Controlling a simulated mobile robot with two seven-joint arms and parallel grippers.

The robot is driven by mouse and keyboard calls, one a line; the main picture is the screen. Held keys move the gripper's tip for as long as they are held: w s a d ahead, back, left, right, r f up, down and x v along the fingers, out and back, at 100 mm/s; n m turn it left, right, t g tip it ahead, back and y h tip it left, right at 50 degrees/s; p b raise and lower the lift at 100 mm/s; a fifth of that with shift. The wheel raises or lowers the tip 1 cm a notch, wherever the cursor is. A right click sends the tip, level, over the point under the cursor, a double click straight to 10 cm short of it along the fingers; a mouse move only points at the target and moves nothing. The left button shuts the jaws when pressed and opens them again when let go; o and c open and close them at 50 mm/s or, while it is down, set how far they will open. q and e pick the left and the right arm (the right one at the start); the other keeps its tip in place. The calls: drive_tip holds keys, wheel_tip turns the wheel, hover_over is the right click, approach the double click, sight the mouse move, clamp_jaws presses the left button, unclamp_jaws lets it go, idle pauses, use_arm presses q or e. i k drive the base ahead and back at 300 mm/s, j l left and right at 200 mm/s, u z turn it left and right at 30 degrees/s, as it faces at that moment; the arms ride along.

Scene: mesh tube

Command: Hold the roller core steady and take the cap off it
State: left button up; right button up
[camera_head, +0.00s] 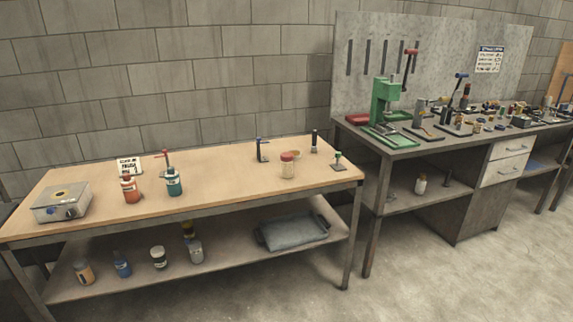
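Neither of my grippers is in the head view. No object can be surely picked out as the roller core at this distance. A small upright cream cylinder with a reddish top (288,166) stands on the right half of the wooden-topped table (225,180). A slim dark upright cylinder (314,142) stands behind it to the right. I cannot tell whether either is the core with its cap.
The table's middle is clear. A grey workbench (400,152) with a green press (384,107) and many tools stands to the right.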

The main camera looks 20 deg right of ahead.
sight(286, 167)
drive_tip(key=i+l, duration=0.15)
drive_tip(key=l, duration=0.15)
drive_tip(key=i+l+u, duration=0.1)
drive_tip(key=l, duration=0.2)
drive_tip(key=i+l+u, duration=0.1)
drive_tip(key=l, duration=0.25)
drive_tip(key=i+l, duration=0.25)
drive_tip(key=i+l+u, duration=0.1)
drive_tip(key=l, duration=0.3)
drive_tip(key=i+l, duration=0.15)
drive_tip(key=l, duration=0.2)
drive_tip(key=u, duration=0.05)
